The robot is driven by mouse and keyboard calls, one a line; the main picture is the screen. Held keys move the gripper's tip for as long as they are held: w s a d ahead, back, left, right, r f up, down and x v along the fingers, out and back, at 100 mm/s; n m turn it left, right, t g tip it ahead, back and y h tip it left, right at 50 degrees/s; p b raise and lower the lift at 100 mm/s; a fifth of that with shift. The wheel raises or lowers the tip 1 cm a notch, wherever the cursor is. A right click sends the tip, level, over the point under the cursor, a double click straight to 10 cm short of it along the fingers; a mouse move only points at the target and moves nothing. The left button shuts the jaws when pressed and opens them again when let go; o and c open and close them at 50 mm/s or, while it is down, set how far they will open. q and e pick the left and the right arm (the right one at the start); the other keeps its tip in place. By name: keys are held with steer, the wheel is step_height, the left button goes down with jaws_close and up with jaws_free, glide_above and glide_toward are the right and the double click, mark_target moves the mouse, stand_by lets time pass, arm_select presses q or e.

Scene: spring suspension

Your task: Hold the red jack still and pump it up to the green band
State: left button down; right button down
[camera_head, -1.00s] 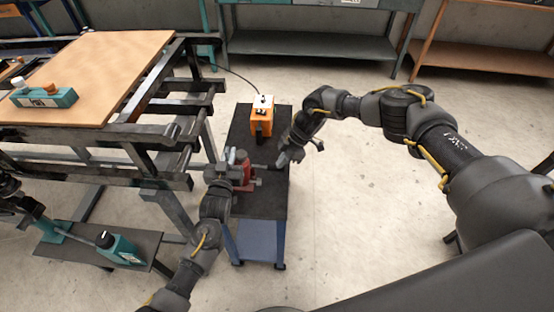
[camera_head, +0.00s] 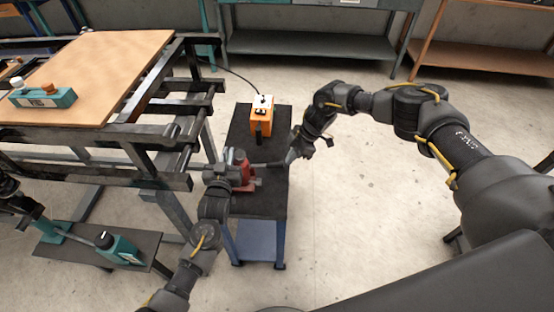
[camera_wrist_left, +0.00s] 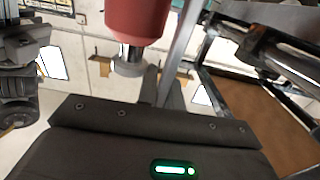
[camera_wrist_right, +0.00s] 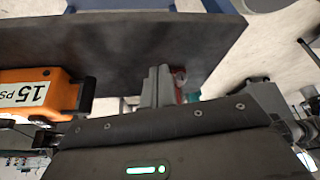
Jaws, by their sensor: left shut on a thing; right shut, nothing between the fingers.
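The red jack (camera_head: 250,184) stands on the dark top of a small blue-legged bench. Its red cylinder (camera_wrist_left: 138,18) and a grey metal end below it show large in the left wrist view. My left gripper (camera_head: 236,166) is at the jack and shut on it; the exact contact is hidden. I cannot make out the green band.
An orange box (camera_head: 262,115) with a cable stands at the back of the bench top (camera_head: 270,205); it also shows in the right wrist view (camera_wrist_right: 60,90). A steel frame with a wooden top (camera_head: 95,70) is close on the left.

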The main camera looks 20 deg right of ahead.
steer(key=v, duration=1.1)
steer(key=shift+d+r, duration=0.25)
steer(key=shift+r, duration=0.1)
steer(key=a+h, duration=0.2)
steer(key=a, duration=0.5)
steer(key=shift+w+f, duration=0.3)
steer(key=shift+a, duration=0.1)
